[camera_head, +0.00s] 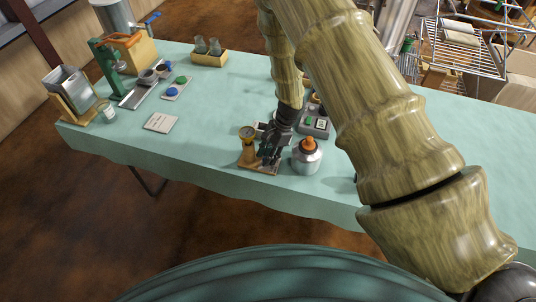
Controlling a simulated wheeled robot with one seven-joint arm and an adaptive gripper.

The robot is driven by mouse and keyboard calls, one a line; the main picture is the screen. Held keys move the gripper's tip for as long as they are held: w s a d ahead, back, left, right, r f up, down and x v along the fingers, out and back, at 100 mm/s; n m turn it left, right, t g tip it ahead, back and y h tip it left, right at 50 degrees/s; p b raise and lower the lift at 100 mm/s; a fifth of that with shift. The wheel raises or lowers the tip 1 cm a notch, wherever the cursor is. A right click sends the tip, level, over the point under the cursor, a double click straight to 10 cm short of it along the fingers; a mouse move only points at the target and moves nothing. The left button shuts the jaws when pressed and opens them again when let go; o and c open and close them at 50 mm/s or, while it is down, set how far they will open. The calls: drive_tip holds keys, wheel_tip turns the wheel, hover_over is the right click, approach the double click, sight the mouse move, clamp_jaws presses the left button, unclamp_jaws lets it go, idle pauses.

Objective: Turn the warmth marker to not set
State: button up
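My gripper (267,157) points down over a small wooden stand (245,157) near the table's front edge. I cannot make out the dial's markings, and I cannot tell which part is the warmth marker. My gripper covers the right part of the stand. Whether its fingers are apart or closed, or touch anything there, is too small and dark to tell.
A metal jar with an orange top (306,158) stands close to the right of my gripper. A card (160,123) lies to the left, with bare green tablecloth (205,120) between.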

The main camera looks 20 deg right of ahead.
drive_tip(key=shift+s+r, duration=0.2)
drive_tip(key=shift+s, duration=0.05)
drive_tip(key=shift+c, duration=0.4)
drive_tip(key=shift+w, duration=0.1)
clamp_jaws()
drive_tip(key=shift+m, duration=0.4)
drive_tip(key=shift+f+m+t+b, duration=0.15)
drive_tip(key=shift+m+t+b, duration=0.45)
drive_tip(key=shift+m+b, duration=0.55)
drive_tip(key=m+t+b, duration=0.1)
drive_tip(key=m+b, duration=0.2)
drive_tip(key=shift+d+f, duration=0.1)
drive_tip(key=m+t+b, duration=0.1)
drive_tip(key=m+b, duration=0.1)
drive_tip(key=b, duration=0.1)
drive_tip(key=shift+h, duration=0.3)
drive_tip(key=shift+s+r+m+b, duration=0.2)
drive_tip(key=shift+m+b, duration=0.25)
drive_tip(key=shift+b, duration=0.3)
drive_tip(key=shift+o, duration=0.4)
unclamp_jaws()
